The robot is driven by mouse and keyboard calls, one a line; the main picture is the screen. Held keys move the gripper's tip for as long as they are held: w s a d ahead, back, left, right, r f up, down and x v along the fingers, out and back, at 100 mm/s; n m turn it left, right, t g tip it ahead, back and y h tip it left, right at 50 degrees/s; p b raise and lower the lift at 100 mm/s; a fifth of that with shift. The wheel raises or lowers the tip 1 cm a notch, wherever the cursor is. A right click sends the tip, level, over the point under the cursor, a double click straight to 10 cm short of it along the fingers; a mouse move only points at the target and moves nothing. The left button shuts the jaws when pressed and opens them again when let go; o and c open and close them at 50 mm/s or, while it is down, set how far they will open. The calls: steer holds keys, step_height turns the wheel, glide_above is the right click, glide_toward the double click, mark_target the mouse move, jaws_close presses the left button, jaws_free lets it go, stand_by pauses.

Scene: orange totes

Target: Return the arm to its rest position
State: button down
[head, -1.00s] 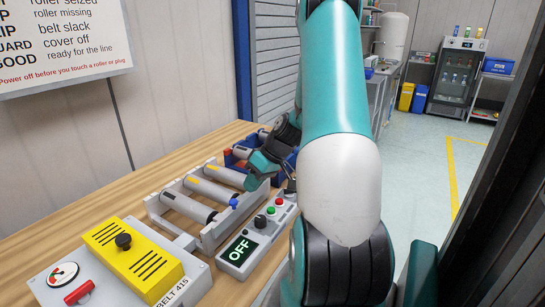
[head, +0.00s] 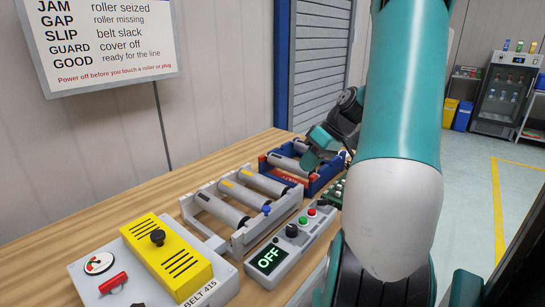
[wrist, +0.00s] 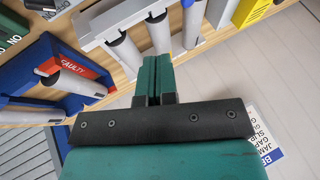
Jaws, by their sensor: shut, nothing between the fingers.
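My arm rises along the right of the head view, its forearm teal and white. My gripper (head: 311,160) hangs above the bench, in front of the blue tote at the bench's far end. In the wrist view its two green fingers (wrist: 153,78) are together with nothing between them. From this view I cannot tell its exact height above the bench; it looks clear of the rollers.
A roller frame (head: 240,240), a control box (head: 290,240) reading OFF and a yellow cover (head: 165,255) stand on the wooden bench (head: 120,220). Floor (head: 470,190) is open at right.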

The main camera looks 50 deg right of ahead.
steer(key=shift+w+a, duration=0.1)
steer(key=w+a+r+n+g, duration=0.2)
steer(key=w+a, duration=0.1)
steer(key=a, duration=1)
steer(key=w+a+r+n+g, duration=0.1)
steer(key=w+a+r+n, duration=0.15)
steer(key=a, duration=0.95)
steer(key=s+a+r+n+g, duration=0.1)
steer(key=s+a+n+g, duration=0.1)
steer(key=s+a, duration=1.1)
steer(key=a+n, duration=0.1)
steer(key=a, duration=0.2)
steer(key=shift+s+a+r, duration=0.25)
steer(key=shift+s+a, duration=0.05)
steer(key=shift+a, duration=0.05)
steer(key=shift+n, duration=0.25)
